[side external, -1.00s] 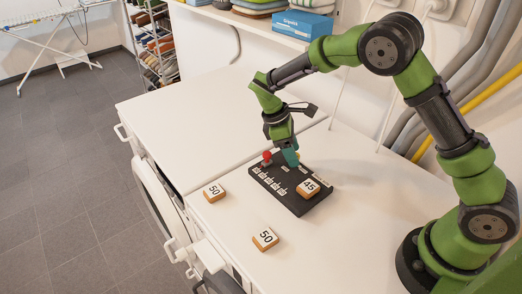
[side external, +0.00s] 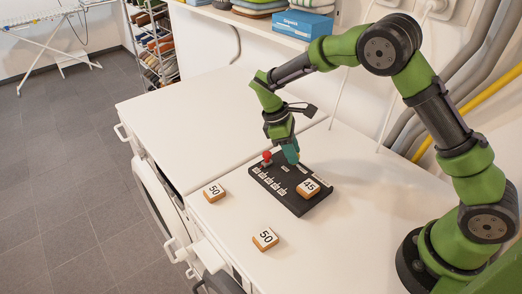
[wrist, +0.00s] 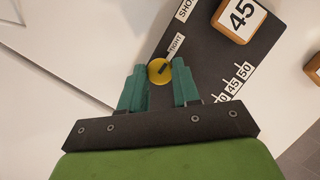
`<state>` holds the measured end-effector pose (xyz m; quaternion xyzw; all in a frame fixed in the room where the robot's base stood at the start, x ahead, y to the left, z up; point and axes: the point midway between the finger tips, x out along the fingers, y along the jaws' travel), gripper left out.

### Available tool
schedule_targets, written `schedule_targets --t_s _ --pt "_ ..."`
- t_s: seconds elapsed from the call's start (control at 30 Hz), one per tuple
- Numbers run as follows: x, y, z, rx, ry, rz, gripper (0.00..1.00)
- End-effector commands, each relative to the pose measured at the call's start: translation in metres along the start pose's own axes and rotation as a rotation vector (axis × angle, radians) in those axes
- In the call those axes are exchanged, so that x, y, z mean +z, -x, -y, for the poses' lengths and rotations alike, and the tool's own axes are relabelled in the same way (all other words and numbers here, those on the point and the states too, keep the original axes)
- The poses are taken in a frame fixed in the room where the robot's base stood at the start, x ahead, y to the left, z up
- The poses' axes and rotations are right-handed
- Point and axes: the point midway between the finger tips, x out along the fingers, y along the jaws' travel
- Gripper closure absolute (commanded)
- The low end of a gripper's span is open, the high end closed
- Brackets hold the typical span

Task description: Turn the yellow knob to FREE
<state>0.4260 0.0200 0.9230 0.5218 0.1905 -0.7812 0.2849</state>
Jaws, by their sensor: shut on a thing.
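The yellow knob (wrist: 154,75) is round with a dark pointer mark and sits on the black board (wrist: 205,62). The mark points up and right toward the label TIGHT (wrist: 176,44) in the wrist view. No FREE label can be read. My gripper (wrist: 160,72) has its teal fingers on either side of the knob, shut on it. In the side view my gripper (side external: 292,160) reaches down to the far end of the board (side external: 312,205) and hides the knob.
A red-topped lever (side external: 267,155) stands at the board's left corner. A tile marked 45 (side external: 308,188) lies on the board. Two tiles marked 50 (side external: 214,192) (side external: 265,238) lie on the white worktop (side external: 225,245). The worktop left of the board is mostly clear.

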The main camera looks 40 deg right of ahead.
Motion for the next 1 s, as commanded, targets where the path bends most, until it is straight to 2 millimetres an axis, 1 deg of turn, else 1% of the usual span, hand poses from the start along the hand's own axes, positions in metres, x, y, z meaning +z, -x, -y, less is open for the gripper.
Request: schedule_targets --t_s 0.27,1.0 --pt "0.0002 0.0003 -0.0029 -0.081 -0.199 -0.001 0.99" --pt "0.0032 -0.0006 -0.0075 -0.351 -0.848 -0.003 0.99"
